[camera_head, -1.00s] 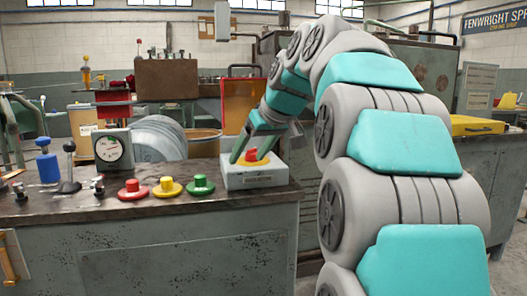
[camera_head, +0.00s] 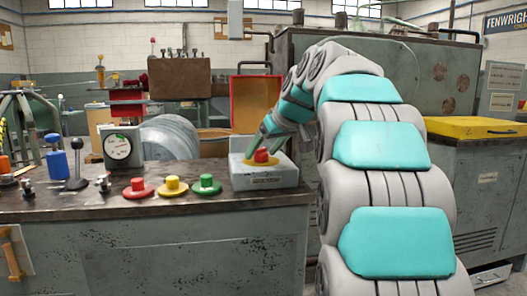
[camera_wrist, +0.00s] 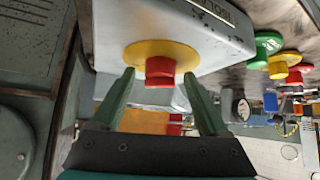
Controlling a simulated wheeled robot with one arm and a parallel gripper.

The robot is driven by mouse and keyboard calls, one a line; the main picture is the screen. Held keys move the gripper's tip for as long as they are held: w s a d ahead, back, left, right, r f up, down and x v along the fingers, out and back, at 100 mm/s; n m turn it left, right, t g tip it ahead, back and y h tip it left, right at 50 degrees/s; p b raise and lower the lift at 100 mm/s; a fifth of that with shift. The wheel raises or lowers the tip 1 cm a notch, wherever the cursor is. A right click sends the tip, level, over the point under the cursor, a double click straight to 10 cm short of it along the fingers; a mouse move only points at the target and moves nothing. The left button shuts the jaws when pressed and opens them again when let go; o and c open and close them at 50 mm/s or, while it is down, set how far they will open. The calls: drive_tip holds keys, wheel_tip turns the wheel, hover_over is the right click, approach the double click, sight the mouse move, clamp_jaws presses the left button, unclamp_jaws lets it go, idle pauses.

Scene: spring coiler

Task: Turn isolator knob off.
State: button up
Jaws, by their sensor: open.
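The isolator knob (camera_head: 261,156) is red and sits on a yellow disc on top of a pale grey box at the right end of the bench. In the wrist view the red knob (camera_wrist: 160,70) shows near the top middle, in front of the yellow disc (camera_wrist: 135,56). My gripper (camera_wrist: 157,80) is open, with one green finger on each side of the knob and a visible gap at both sides. Any marking of the knob's position cannot be read.
Green (camera_head: 206,184), yellow (camera_head: 172,186) and red (camera_head: 138,188) push buttons stand left of the box. A dial gauge (camera_head: 119,147) and a black-knobbed lever (camera_head: 77,172) are further left. A red-framed panel (camera_head: 255,103) stands behind the box.

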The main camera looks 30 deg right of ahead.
drive_tip(key=shift+f, duration=0.1)
clamp_jaws()
idle(0.6)
